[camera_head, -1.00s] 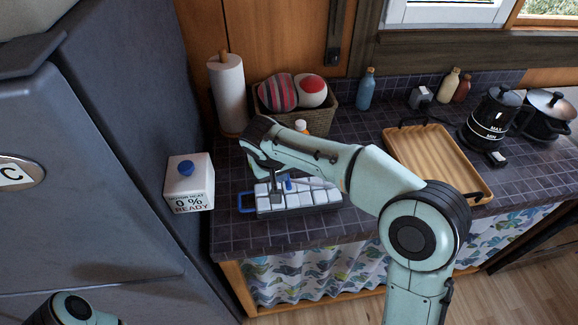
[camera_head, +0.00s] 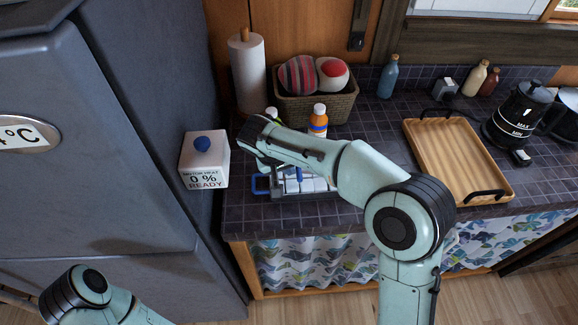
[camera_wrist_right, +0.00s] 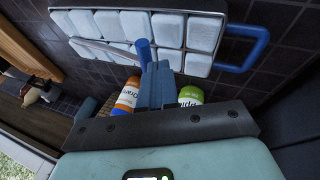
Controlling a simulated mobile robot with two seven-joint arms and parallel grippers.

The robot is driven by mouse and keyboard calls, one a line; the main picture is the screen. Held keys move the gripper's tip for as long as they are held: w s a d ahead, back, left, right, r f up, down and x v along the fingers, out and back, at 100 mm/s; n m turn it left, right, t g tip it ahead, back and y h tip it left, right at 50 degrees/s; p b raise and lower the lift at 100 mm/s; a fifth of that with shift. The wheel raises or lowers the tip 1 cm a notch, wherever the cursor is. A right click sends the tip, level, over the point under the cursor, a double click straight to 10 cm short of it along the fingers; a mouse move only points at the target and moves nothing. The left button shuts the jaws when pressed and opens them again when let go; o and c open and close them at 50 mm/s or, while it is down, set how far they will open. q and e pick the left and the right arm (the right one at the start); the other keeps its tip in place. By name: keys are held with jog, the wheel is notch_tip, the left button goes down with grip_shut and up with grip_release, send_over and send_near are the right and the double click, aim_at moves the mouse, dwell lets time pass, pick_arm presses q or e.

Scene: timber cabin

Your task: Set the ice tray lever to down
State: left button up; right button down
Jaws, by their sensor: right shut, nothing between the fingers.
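The ice tray (camera_head: 318,185) lies on the tiled counter, with white cubes in a grey frame and a blue loop handle (camera_head: 260,185) at its left end. In the right wrist view the tray (camera_wrist_right: 198,37) fills the top. Its lever, a metal bar with a blue grip (camera_wrist_right: 144,50), lies over the cubes; the grip also shows in the head view (camera_head: 299,174). My right gripper (camera_wrist_right: 153,68) is shut and empty, its fingertips close beside the blue grip; I cannot tell whether they touch. In the head view my right wrist hides part of the tray. My left gripper is out of view.
An orange-labelled bottle (camera_head: 318,121) and a green-labelled one (camera_wrist_right: 191,95) stand near the tray. A basket (camera_head: 340,103) and paper roll (camera_head: 248,75) are behind. A wooden tray (camera_head: 455,160) lies right. A white box (camera_head: 204,160) and the fridge (camera_head: 90,170) are left.

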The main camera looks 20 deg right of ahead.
jog(key=shift+s+d+r, duration=0.1)
jog(key=shift+s+d, duration=0.1)
jog(key=shift+d, duration=0.6)
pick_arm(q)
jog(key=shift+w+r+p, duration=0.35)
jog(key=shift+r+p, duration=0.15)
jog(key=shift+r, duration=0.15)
pick_arm(e)
jog(key=v, duration=1.3)
jog(key=shift+a, duration=0.3)
jog(key=shift+s+r, duration=0.1)
